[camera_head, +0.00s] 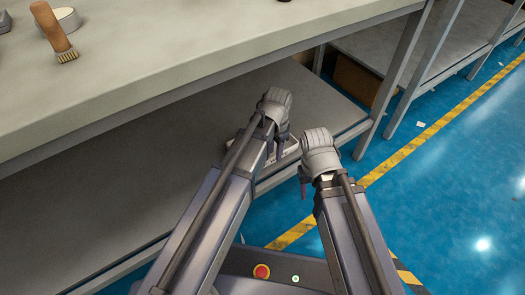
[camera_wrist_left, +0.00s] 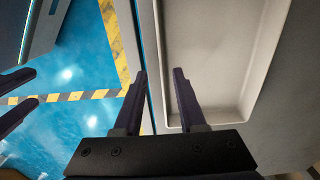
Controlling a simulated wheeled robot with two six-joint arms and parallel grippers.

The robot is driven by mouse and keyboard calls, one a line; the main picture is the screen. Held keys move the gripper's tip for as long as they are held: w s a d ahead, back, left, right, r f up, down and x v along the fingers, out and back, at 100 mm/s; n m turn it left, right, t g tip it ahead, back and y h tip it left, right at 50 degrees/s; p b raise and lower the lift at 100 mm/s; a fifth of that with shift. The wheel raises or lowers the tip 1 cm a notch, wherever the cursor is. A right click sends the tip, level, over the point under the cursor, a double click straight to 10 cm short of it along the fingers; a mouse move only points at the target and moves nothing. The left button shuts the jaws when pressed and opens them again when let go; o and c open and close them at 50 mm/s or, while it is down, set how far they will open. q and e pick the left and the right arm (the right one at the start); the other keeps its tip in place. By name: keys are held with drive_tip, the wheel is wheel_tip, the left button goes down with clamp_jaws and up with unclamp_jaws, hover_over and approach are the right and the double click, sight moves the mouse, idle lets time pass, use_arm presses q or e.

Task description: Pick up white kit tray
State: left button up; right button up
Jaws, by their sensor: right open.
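The white kit tray (camera_head: 292,149) sits on the lower shelf near its front edge, mostly hidden behind my left gripper in the head view. In the left wrist view the tray (camera_wrist_left: 212,65) looks empty in the part that shows, with a raised rim. My left gripper (camera_head: 277,150) is over the tray, its fingers pointing down. In the left wrist view its two fingers (camera_wrist_left: 161,74) are apart, one on each side of the tray's rim in the picture; I cannot tell whether they touch it. My right gripper (camera_head: 304,187) is open and empty, in front of the shelf.
The upper bench top (camera_head: 180,65) overhangs the lower shelf (camera_head: 120,190). A wooden-handled brush (camera_head: 54,30) and a round white container (camera_head: 66,19) are on it. A bench leg (camera_head: 392,85) stands to the right. The blue floor (camera_head: 450,190) has yellow-black stripes.

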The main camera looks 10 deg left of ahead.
use_arm(q)
wheel_tip(320, 180, down, 3)
drive_tip(key=shift+w+f+b, duration=0.15)
drive_tip(key=shift+f+b, duration=0.05)
drive_tip(key=shift+b, duration=1.05)
drive_tip(key=shift+r, duration=0.1)
clamp_jaws()
